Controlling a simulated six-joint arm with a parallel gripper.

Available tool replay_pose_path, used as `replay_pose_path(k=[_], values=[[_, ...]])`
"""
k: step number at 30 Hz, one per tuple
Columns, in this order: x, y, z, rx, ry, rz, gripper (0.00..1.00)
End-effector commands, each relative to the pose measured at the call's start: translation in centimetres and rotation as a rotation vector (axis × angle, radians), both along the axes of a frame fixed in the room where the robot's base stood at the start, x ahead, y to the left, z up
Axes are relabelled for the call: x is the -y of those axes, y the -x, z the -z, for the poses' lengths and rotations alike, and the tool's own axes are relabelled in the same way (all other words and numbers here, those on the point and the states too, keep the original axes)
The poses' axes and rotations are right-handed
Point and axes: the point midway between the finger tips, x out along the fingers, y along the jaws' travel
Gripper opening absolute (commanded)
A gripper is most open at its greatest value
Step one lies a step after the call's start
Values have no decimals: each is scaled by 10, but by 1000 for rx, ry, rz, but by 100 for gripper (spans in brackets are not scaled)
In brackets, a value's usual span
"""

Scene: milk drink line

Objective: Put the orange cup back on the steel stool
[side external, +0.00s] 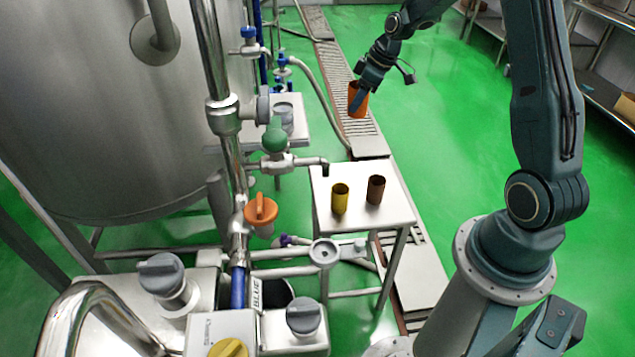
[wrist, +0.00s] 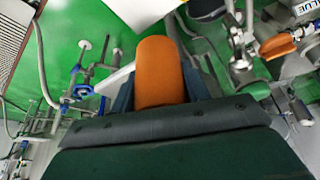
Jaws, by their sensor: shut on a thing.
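My gripper (side external: 360,91) is shut on the orange cup (side external: 358,108) and holds it in the air, at the top middle of the side view. The cup looks close to upright there, above the floor grating. In the wrist view the orange cup (wrist: 160,72) sits between the two dark fingers of my gripper (wrist: 160,92). The steel stool (side external: 365,216) stands nearer the side camera, below and apart from the cup. A yellow cup (side external: 340,199) and a brown cup (side external: 376,190) stand upright on its top.
A green-handled valve (side external: 274,138) and a spout (side external: 318,161) reach toward the stool's back left edge. A second steel stand (side external: 300,135) holds a grey vessel (side external: 283,113). A big tank (side external: 110,110) fills the left. Green floor (side external: 450,110) is clear to the right.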

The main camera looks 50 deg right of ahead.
Motion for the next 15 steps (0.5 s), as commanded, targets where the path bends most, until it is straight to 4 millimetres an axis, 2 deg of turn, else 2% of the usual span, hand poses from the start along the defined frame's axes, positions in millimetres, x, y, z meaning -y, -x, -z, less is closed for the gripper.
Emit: replay_pose_path(k=[9, 15], values=[[0, 0, 60, -1, 0, 0, 16], [0, 0, 83, 2, 1, 1, 16]])
